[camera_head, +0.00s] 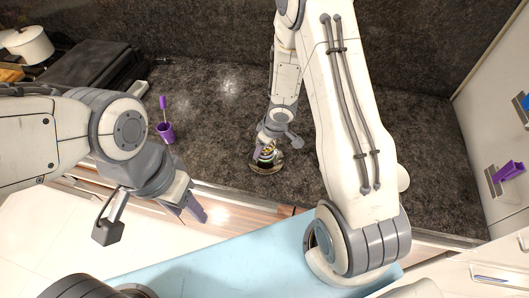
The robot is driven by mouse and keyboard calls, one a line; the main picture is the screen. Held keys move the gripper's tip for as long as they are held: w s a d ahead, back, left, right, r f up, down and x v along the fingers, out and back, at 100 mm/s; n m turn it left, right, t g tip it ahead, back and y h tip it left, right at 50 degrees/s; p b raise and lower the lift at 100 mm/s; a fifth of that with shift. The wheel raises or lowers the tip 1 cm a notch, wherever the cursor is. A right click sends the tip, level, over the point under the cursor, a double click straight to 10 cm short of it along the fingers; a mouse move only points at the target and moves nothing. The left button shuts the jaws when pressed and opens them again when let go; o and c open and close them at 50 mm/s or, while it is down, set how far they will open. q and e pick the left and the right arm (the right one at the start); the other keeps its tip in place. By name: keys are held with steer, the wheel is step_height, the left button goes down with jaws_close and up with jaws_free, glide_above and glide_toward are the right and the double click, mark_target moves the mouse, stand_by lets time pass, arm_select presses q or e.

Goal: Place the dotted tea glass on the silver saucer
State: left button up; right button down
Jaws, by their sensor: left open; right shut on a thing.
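The silver saucer (267,171) lies on the dark stone counter near its front edge, in the middle of the head view. A small tea glass with coloured bands or dots (267,154) is at the saucer, upright as far as I can see. My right gripper (266,148) reaches down from above and is shut on the glass, hiding part of it. I cannot tell whether the glass touches the saucer. My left gripper (194,212) is open and empty, in front of the counter's edge, to the left of the saucer.
A white pot (30,44) and a dark stove top (92,64) are at the back left. The counter (215,115) is clear around the saucer. A purple thing (508,171) is at the right wall.

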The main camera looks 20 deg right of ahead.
arm_select(q)
steer(key=shift+f, duration=0.4)
arm_select(e)
steer(key=shift+f, duration=0.45)
steer(key=shift+f, duration=0.1)
steer(key=shift+f, duration=0.15)
jaws_free()
arm_select(q)
steer(key=shift+f, duration=0.1)
